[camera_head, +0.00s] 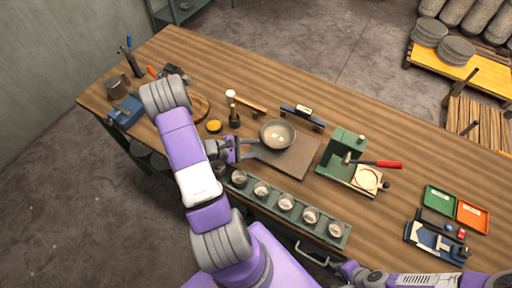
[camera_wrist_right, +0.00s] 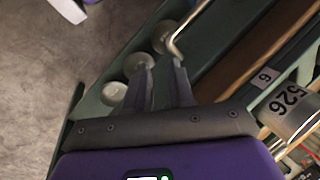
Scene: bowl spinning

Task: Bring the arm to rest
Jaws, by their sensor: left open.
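My left gripper (camera_head: 243,150) is open at the left edge of a dark brown flat board, its fingers pointing right. A grey bowl (camera_head: 277,134) stands upright on the board (camera_head: 298,160), just beyond the fingertips. It looks empty, and I see no finger gripping it. My left arm (camera_head: 182,150) stretches over the left part of the workbench. My right gripper (camera_head: 343,268) is low at the bench's front edge, near a metal handle (camera_head: 312,256). In the right wrist view its fingers (camera_wrist_right: 164,66) are apart with nothing between them; the handle (camera_wrist_right: 185,30) lies beyond the right fingertip.
A green rack with several round cups (camera_head: 286,203) lines the front edge. A green press (camera_head: 343,150) with a red-handled tool stands right of the board. Trays (camera_head: 472,215) lie far right. A hammer (camera_head: 250,103) and a blue vise (camera_head: 127,110) are behind and left.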

